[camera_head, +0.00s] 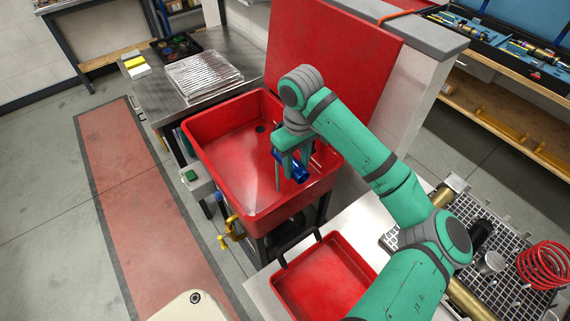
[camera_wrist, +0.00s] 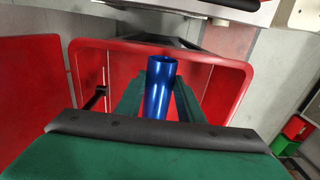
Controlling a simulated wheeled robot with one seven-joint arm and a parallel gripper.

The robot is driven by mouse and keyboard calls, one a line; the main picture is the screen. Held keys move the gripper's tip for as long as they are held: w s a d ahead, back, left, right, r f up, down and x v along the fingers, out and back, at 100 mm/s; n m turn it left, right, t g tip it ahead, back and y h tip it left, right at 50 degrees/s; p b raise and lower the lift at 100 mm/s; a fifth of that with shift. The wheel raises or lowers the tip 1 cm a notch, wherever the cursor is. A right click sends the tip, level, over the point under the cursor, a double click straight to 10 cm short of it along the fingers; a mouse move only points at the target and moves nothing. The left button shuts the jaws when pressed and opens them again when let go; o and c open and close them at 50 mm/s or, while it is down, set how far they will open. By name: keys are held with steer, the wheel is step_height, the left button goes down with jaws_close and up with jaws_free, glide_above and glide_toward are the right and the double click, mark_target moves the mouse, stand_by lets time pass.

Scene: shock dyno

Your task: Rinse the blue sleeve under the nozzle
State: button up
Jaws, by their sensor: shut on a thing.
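The blue sleeve (camera_head: 297,171) is a short, shiny blue tube. My gripper (camera_head: 289,174) is shut on it and holds it over the right side of the red basin (camera_head: 213,165). In the wrist view the sleeve (camera_wrist: 159,88) sits between the green fingers of my gripper (camera_wrist: 159,102), with its open end facing away from the wrist. A small dark fitting on a bar (camera_wrist: 97,97), perhaps the nozzle, shows left of the fingers. A pale, spray-like patch lies on the basin floor left of the sleeve. Whether water touches the sleeve I cannot tell.
A red lid-like panel (camera_head: 325,55) stands behind the basin. A steel counter with a foil-like pad (camera_head: 204,77) lies at back left. A red tray (camera_head: 325,275) sits on the near white bench. A grid plate (camera_head: 500,262) and red coil (camera_head: 543,265) are at right.

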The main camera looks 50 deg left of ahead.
steer(key=shift+d, duration=0.1)
steer(key=s+d, duration=0.1)
steer(key=d, duration=0.6)
steer(key=shift+s+d, duration=0.3)
steer(key=shift+s, duration=0.05)
stand_by(0.3)
stand_by(1.1)
steer(key=s+d+r, duration=0.1)
steer(key=d+r, duration=0.3)
steer(key=shift+d, duration=0.4)
stand_by(0.3)
